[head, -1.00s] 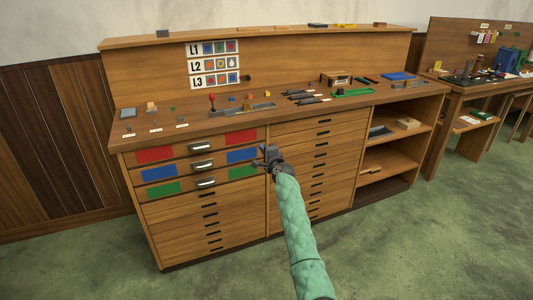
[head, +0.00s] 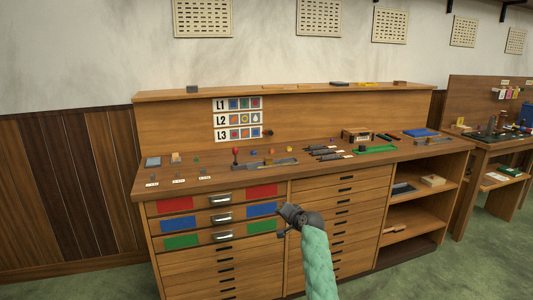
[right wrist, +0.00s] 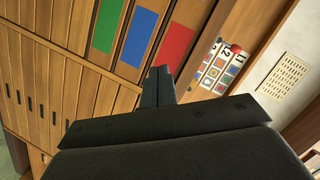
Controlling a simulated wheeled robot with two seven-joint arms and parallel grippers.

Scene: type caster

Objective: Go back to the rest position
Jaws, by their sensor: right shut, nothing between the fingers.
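My right gripper (head: 289,221) is in front of the wooden cabinet (head: 215,260), near its coloured drawers and apart from them as far as I can see. In the right wrist view its dark fingers (right wrist: 158,85) are together with nothing between them. My right arm comes up from the bottom in a green sleeve. My left gripper is not in any view.
The cabinet top (head: 300,166) holds small tools and parts. Three drawers with red, blue and green panels have silver handles (head: 221,217). A chart (head: 237,119) marked L1 to L3 hangs behind. Open shelves (head: 415,213) and another table (head: 490,150) stand right. Green floor lies in front.

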